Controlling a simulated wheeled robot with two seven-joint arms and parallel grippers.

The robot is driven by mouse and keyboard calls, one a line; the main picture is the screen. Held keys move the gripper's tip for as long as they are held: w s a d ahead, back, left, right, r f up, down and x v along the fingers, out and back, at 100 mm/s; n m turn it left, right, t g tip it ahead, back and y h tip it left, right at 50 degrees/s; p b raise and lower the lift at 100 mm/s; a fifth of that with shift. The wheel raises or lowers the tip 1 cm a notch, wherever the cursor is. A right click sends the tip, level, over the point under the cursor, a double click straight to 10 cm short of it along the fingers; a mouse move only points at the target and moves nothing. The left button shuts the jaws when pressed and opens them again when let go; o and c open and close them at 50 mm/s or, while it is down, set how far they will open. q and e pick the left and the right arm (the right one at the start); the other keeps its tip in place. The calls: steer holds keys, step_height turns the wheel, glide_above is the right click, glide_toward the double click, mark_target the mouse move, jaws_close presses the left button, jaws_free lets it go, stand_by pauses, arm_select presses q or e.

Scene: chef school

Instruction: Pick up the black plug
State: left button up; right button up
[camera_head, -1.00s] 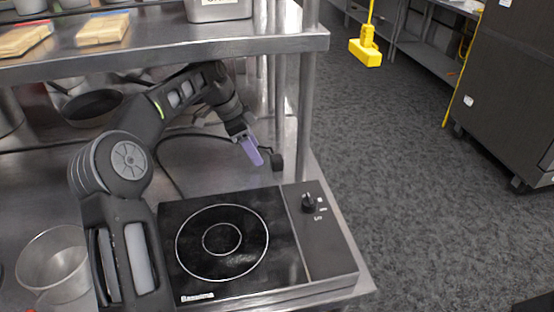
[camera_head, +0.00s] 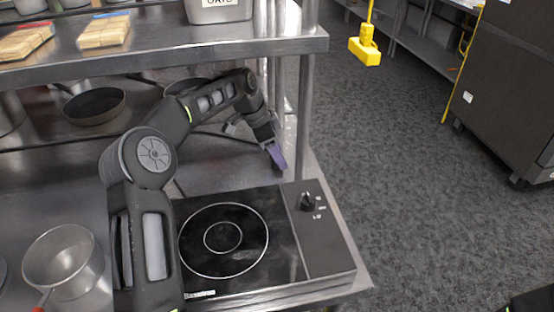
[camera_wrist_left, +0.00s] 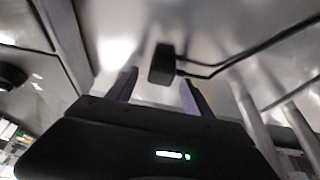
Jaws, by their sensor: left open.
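The black plug (camera_wrist_left: 162,64) lies on the steel counter in the left wrist view, its black cable running off to the right. It sits just beyond the fingertips, roughly in line with the gap between them. My left gripper (camera_wrist_left: 159,84) is open and empty, with a purple finger on each side. In the head view, my left gripper (camera_head: 277,156) is low over the counter behind the cooktop, and it mostly hides the plug. Whether the fingers touch the plug is not clear. My right gripper is not in view.
A black induction cooktop (camera_head: 224,238) stands in front of the gripper. A steel shelf (camera_head: 170,50) overhangs the counter, with a shelf post (camera_head: 304,120) close to the gripper's right. A pot (camera_head: 62,262) and a frying pan (camera_head: 95,106) are at left.

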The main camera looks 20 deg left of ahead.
arm_select(q)
steer(key=shift+x, duration=0.75)
jaws_close()
stand_by(0.5)
